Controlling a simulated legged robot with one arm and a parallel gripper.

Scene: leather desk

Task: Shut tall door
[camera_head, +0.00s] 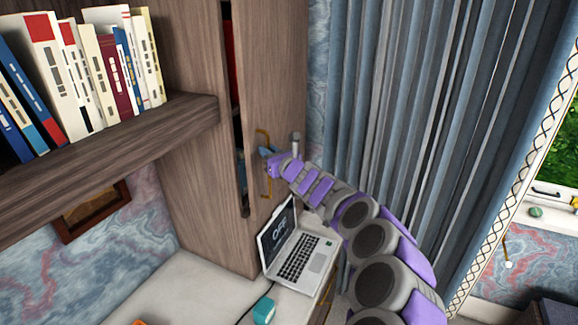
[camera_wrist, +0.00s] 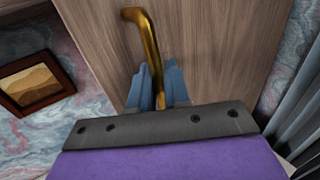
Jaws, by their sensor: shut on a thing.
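The tall door (camera_head: 277,100) is a brown wooden panel in the middle of the head view. It stands slightly ajar, with a dark narrow gap along its left edge. A brass handle (camera_head: 264,140) sits on its face. My gripper (camera_head: 267,158) is at the handle. In the wrist view, the brass handle (camera_wrist: 148,45) passes between the blue fingers of my gripper (camera_wrist: 158,88), which are shut on it. The door (camera_wrist: 205,45) fills the upper middle of that view. The lower end of the handle is hidden behind the fingers and wrist.
An open laptop (camera_head: 297,248) sits on the desk (camera_head: 185,295) below the door. A shelf (camera_head: 110,145) with several books is at left. Blue-grey curtains (camera_head: 400,90) hang close on the right. A small teal object (camera_head: 264,310) lies near the laptop. A framed picture (camera_wrist: 35,82) hangs on the wall.

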